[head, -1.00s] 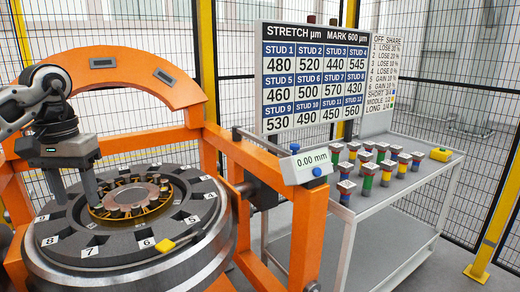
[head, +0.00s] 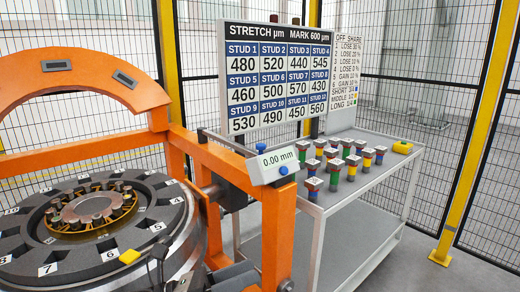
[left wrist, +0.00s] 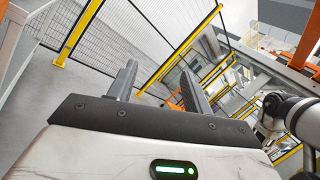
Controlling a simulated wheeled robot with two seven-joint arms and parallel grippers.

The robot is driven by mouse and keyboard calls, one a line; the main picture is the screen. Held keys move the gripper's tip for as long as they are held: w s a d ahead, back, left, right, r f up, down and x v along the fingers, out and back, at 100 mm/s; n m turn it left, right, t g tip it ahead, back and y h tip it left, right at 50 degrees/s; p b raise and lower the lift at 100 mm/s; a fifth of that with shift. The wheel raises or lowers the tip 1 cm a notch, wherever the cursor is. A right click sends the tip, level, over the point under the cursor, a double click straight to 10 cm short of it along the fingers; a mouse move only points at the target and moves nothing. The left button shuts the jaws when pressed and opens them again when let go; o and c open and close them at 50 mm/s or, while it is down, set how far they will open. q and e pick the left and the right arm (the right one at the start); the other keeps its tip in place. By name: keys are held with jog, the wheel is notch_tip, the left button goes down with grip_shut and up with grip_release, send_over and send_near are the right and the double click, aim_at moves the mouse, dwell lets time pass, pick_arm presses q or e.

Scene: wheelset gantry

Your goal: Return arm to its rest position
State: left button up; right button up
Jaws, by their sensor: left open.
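My left gripper (left wrist: 158,82) shows in the left wrist view. Its two dark fingers stand apart with nothing between them, so it is open and empty. Past the fingertips are the wire fence and grey floor, and the fingers touch nothing that I can see. The left arm and gripper are out of the head view. My right gripper shows in neither view.
The orange gantry (head: 278,235) stands around the round wheel fixture (head: 97,262) with numbered slots. A gauge (head: 272,165) reads 0.00 mm. A grey cart (head: 345,192) holds several coloured studs and a yellow block (head: 403,147). A stud board (head: 278,78) stands behind. Yellow-posted fencing (head: 470,140) encloses the area.

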pick_arm(q)
jog(key=s+a+f+n+t+y, duration=0.1)
jog(key=a+f+n+t+y, duration=0.35)
jog(key=n, duration=0.95)
jog(key=s+a+f+n+t+y, duration=0.15)
jog(key=f+n+t+y, duration=0.5)
jog(key=n, duration=0.65)
jog(key=s+a+f+n+g+y, duration=0.3)
jog(key=s+f+n, duration=0.3)
jog(key=f+n, duration=0.1)
jog(key=s+a+f+n+g+y, duration=0.3)
jog(key=s+f+n, duration=0.3)
jog(key=f, duration=0.4)
jog(key=shift+s+n+g, duration=0.4)
jog(key=shift+n+g, duration=0.3)
jog(key=shift+n, duration=0.2)
